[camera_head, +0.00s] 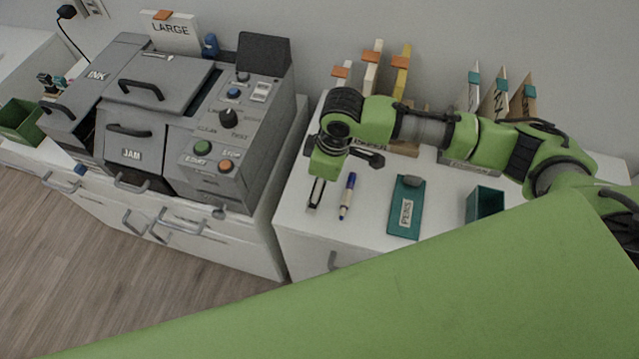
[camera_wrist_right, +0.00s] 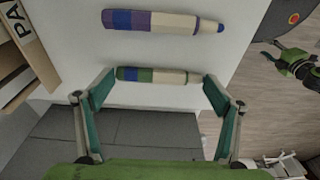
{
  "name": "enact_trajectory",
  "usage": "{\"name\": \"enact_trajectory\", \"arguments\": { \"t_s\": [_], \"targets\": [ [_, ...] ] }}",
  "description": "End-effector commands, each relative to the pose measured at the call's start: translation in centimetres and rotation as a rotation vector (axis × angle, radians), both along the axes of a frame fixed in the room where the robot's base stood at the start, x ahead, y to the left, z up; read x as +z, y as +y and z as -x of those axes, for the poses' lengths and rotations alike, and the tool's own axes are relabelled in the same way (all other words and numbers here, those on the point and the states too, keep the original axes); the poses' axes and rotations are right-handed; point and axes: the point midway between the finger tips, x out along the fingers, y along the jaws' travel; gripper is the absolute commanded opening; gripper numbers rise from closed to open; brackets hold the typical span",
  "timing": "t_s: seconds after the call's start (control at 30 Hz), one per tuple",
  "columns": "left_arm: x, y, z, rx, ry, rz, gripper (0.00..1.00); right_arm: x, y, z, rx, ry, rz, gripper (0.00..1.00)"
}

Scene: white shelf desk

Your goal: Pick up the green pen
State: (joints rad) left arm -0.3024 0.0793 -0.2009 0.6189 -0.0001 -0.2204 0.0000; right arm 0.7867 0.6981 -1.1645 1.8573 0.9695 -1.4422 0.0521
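The green pen (camera_wrist_right: 165,75) lies on the white desk top, with a blue band, a green part and a pale barrel in the right wrist view. My right gripper (camera_wrist_right: 158,84) is open, with its two fingers beyond the two ends of this pen. I cannot tell whether they touch it. In the head view my right gripper (camera_head: 316,192) points down at the desk's left edge, and the green pen cannot be made out there. A small green and black arm part, seemingly my left arm (camera_wrist_right: 298,66), shows in the right wrist view; its fingers are unclear.
A blue and white pen (camera_head: 347,196) lies close beside, parallel; it also shows in the right wrist view (camera_wrist_right: 163,21). A teal PENS tray (camera_head: 404,222) and a teal box (camera_head: 485,204) stand to the right. A grey machine (camera_head: 215,130) stands left; paper holders stand behind.

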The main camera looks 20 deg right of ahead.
Motion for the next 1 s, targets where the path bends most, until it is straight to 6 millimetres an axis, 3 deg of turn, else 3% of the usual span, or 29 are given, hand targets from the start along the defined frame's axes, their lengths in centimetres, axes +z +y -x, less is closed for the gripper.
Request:
{"name": "enact_trajectory", "arguments": {
  "t_s": [0.2, 0.67, 0.8, 0.93, 1.0],
  "targets": [
    [0.0, 0.0, 0.0, 0.000, 0.000, 0.000, 0.40, -0.1, 0.0, 0.2, 0.000, 0.004, 0.001, 0.60],
    [-0.1, 0.0, -0.2, 0.000, -0.002, -0.001, 0.40, -0.2, 0.0, 0.5, 0.002, 0.013, 0.003, 0.60],
    [-0.2, 0.0, -0.2, 0.000, -0.003, 0.000, 0.40, 0.9, 0.0, 0.4, 0.003, 0.010, 0.002, 0.45],
    [-0.4, 0.1, -0.3, 0.001, -0.004, 0.000, 0.40, 3.1, 0.0, 0.3, 0.002, 0.004, 0.000, 0.45],
    [-0.2, 0.1, -0.3, 0.001, -0.004, 0.000, 0.40, 4.5, -0.3, 1.5, 0.003, 0.005, 0.000, 0.45]
  ]
}}
